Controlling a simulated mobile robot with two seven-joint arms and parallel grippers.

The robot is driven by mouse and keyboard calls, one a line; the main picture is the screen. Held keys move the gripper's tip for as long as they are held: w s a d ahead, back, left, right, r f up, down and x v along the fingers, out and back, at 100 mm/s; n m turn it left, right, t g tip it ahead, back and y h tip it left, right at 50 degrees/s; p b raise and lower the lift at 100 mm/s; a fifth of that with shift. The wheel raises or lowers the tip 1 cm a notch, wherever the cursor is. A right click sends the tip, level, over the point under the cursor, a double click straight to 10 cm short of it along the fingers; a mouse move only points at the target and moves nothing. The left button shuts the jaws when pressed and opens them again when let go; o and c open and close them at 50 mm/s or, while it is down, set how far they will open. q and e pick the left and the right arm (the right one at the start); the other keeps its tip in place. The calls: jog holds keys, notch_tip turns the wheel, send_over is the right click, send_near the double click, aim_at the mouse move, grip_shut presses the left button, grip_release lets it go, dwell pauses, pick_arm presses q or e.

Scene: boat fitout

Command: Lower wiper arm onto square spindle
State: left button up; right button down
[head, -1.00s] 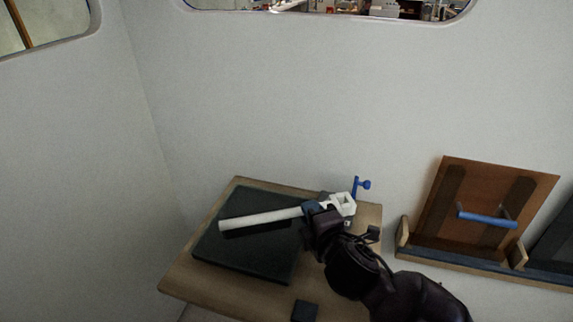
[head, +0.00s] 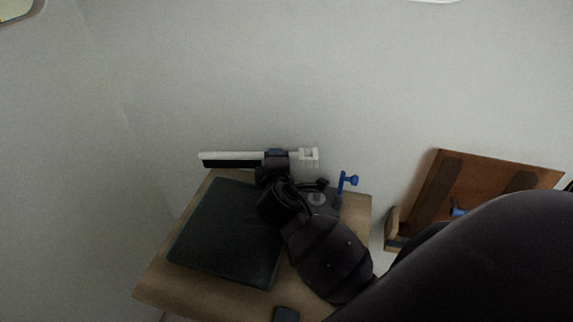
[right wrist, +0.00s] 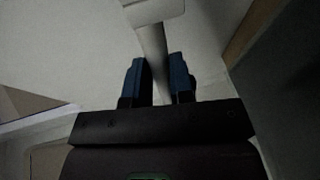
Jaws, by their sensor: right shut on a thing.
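The white wiper arm (head: 235,156) is a long bar with a squared, open head (head: 309,155) at its right end. My right gripper (head: 277,154) is shut on the bar near that head and holds it roughly level above the back edge of the table. In the right wrist view the white bar (right wrist: 153,45) passes between the blue finger pads of my right gripper (right wrist: 158,75). A grey round fitting (head: 317,198) lies below the head on the table's right part; a square spindle on it is too small to make out. My left gripper is out of view.
A dark green mat (head: 225,235) covers much of the wooden table (head: 155,285). A blue handle (head: 347,181) stands up beside the fitting. A brown panel in a rack (head: 480,195) leans at the right. A small dark block (head: 286,314) lies at the front.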

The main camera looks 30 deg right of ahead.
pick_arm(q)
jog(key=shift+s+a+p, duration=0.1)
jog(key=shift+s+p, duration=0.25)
pick_arm(e)
jog(key=d+f+m+h, duration=0.1)
jog(key=d+f+m+g+h, duration=0.1)
jog(key=s+d+f+m+g+h, duration=0.1)
jog(key=f, duration=0.1)
jog(key=shift+a+f, duration=0.1)
jog(key=shift+f, duration=0.15)
jog(key=shift+f+b, duration=1.15)
jog(key=shift+f, duration=0.15)
jog(key=shift+f+b, duration=1.5)
jog(key=shift+f, duration=0.35)
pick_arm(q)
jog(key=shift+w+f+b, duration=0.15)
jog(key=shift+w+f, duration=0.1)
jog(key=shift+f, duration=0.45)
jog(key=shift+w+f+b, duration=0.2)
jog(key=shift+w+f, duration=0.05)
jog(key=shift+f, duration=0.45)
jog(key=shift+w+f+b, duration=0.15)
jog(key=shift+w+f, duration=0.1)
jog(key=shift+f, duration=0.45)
pick_arm(e)
jog(key=shift+f, duration=0.65)
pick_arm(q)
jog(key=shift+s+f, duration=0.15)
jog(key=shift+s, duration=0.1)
